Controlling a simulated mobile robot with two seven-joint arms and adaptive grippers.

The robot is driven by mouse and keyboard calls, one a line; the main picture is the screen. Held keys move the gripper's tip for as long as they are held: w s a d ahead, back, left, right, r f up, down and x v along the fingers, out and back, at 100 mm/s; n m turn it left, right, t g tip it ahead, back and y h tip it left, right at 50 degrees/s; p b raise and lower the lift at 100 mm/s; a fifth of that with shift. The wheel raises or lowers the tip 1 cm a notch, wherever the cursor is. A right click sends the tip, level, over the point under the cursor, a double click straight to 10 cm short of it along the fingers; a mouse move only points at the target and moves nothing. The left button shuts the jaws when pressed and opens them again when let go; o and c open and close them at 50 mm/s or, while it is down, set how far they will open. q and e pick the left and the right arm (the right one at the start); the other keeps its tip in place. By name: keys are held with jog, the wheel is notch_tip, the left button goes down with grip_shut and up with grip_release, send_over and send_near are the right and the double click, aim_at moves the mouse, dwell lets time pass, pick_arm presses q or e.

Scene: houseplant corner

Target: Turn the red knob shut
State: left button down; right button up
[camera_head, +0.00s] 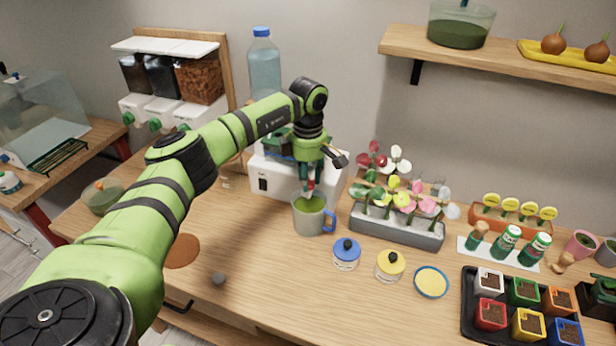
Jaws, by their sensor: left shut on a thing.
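My left gripper (311,182) reaches down in front of the white dispenser (263,184), just above a grey mug (309,222). Its fingers are closed on the red knob (311,186), of which only a small red bit shows between the fingertips. The rest of the knob and the spout are hidden by the gripper. The mug stands upright on the wooden counter under the gripper, with green showing inside and a blue handle on its right. My right gripper is out of view.
A blue water bottle (264,65) stands behind my left arm. A grey planter of flowers (398,232) is close right of the mug. Jars with a blue lid (346,248) and a yellow lid (391,263) stand in front. A black tray (471,314) holds coloured pots.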

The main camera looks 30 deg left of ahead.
pick_arm(q)
jog(key=n, duration=0.3)
jog(key=shift+f+b, duration=0.1)
jog(key=shift+b, duration=0.3)
jog(key=n, duration=0.4)
jog(key=shift+n+b, duration=0.3)
jog(key=shift+n, duration=0.1)
jog(key=n, duration=0.4)
jog(key=shift+n, duration=2.5)
jog(key=c, duration=0.9)
grip_release()
